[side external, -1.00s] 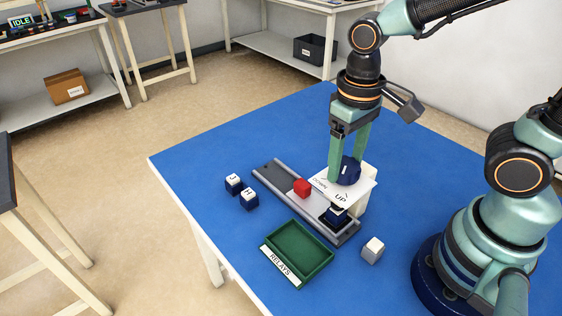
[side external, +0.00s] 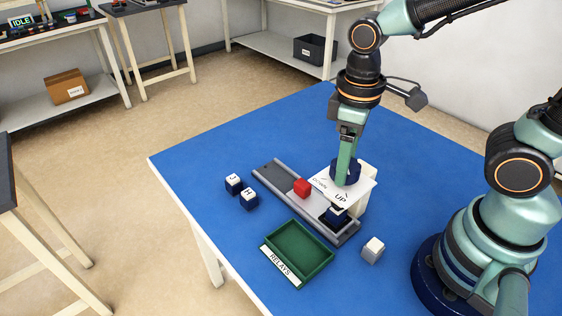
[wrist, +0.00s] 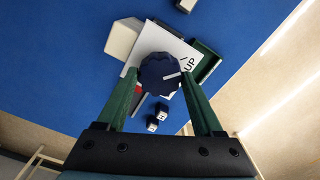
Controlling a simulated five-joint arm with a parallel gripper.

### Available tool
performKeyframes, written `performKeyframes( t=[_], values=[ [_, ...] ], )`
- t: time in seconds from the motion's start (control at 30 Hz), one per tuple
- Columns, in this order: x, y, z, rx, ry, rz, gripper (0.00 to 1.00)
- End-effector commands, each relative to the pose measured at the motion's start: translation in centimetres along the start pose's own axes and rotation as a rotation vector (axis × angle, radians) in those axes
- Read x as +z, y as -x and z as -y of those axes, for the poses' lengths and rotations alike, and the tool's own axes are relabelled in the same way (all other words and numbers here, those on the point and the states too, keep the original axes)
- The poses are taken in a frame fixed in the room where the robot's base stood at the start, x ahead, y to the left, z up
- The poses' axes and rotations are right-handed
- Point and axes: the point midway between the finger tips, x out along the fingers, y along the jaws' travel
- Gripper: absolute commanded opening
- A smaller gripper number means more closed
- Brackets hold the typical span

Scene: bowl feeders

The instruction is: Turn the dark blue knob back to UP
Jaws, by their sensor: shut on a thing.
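The dark blue knob (side external: 345,176) sits on a white plate (side external: 354,191) marked DOWN and UP, above the grey track. My gripper (side external: 345,168) points down over the knob with its fingers on it. In the wrist view, the green fingers of my gripper (wrist: 158,73) are on either side of the scalloped knob (wrist: 158,68), shut on it. The knob's white pointer line (wrist: 173,76) is turned toward the side of the plate with the UP label (wrist: 189,64). The DOWN label is hidden in the wrist view.
A green RELAYS tray (side external: 297,245) lies in front. Two lettered cubes (side external: 241,191) stand left, and a grey-white cube (side external: 372,250) right.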

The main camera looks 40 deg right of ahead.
Motion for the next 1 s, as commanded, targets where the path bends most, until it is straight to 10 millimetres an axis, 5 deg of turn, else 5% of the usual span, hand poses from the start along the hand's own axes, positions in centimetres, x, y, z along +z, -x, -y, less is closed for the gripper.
performKeyframes(
  t=[0.23, 0.27, 0.33, 0.73, 1.0],
  values=[
    [-0.1, 0.1, 0.0, 0.000, 0.004, -0.002, 0.13],
    [-0.1, 0.1, 0.0, 0.000, 0.004, -0.002, 0.76],
    [-0.1, 0.1, 0.0, 0.000, 0.004, -0.002, 0.98],
    [-0.1, 0.5, 0.0, 0.001, 0.001, -0.003, 0.98],
    [-0.1, 5.1, 0.0, 0.001, 0.001, -0.008, 0.98]
  ],
)
